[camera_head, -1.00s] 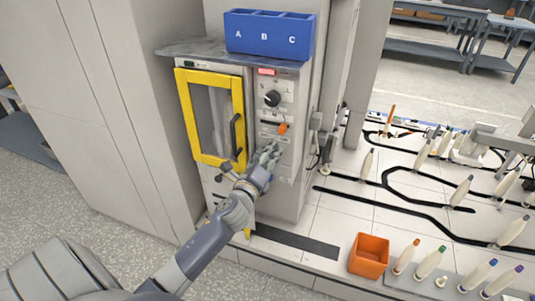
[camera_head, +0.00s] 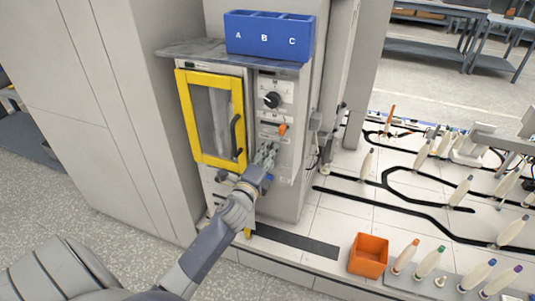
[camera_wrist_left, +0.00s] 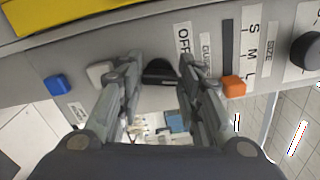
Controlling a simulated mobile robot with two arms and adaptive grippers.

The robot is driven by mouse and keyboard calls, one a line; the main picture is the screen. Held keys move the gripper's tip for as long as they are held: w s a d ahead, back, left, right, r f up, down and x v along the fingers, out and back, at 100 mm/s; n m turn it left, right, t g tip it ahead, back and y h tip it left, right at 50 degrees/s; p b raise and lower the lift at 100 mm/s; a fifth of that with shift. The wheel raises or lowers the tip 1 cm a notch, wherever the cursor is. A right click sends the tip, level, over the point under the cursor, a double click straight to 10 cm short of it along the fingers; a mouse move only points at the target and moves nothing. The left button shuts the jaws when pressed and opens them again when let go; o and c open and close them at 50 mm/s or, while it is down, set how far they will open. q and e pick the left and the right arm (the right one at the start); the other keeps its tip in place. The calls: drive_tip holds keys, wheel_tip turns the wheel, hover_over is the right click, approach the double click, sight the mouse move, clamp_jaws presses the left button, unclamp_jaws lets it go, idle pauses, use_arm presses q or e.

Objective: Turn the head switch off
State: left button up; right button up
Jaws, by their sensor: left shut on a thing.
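The head switch is a black knob (camera_wrist_left: 159,72) on the grey control panel, seen in the left wrist view close to an OFF label. My left gripper (camera_wrist_left: 158,73) is shut on it, with one finger on each side. In the head view my left gripper (camera_head: 266,155) is at the lower part of the panel (camera_head: 289,165) and hides the switch. The small display (camera_head: 266,72) at the top of the panel is dark. My right gripper is not in view.
An orange slider knob (camera_wrist_left: 234,86), a white button (camera_wrist_left: 98,72) and a blue button (camera_wrist_left: 57,84) are close to the fingers. A yellow-framed door (camera_head: 183,115) stands left of the panel. A blue A-B-C bin (camera_head: 265,42) sits above. An orange box (camera_head: 368,256) is at lower right.

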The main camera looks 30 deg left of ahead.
use_arm(q)
drive_tip(key=shift+f+n+p, duration=0.15)
drive_tip(key=shift+n+p, duration=0.55)
drive_tip(key=shift+n, duration=2.05)
drive_tip(key=shift+f+n+p, duration=0.1)
drive_tip(key=shift+n+p, duration=0.6)
drive_tip(key=shift+n, duration=2.05)
drive_tip(key=o, duration=1.1)
drive_tip(key=shift+c, duration=0.2)
drive_tip(key=v, duration=1.2)
